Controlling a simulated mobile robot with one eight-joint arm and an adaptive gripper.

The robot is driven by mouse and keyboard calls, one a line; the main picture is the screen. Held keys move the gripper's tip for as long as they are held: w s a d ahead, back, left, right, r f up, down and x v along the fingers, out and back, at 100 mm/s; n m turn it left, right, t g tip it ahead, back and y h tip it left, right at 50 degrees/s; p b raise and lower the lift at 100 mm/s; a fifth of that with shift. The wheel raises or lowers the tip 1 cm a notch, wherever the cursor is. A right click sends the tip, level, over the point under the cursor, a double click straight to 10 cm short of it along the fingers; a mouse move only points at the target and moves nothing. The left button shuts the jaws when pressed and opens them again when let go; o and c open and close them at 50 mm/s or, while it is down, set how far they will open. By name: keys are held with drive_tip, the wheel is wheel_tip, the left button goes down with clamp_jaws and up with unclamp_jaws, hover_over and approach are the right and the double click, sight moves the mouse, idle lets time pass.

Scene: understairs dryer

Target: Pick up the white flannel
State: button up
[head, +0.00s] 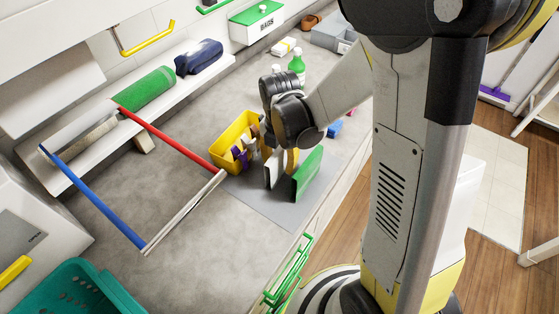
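My gripper (280,156) points down over the grey worktop, beside the yellow caddy. A thin white upright piece (274,170), which may be the white flannel, is directly below it. A green upright piece (308,174) stands just to its right. The gripper's fingers overlap the white piece in this view. I cannot tell whether they touch it, straddle it or are shut on it. The top of the white piece is partly hidden by the gripper.
A yellow caddy (230,134) holding several items stands close on the left. Green bottle (297,65) and blue item (334,129) are behind. A teal basket (75,292) is front left.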

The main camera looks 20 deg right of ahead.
drive_tip(key=c, duration=0.7)
drive_tip(key=shift+r, duration=0.1)
drive_tip(key=shift+c, duration=0.2)
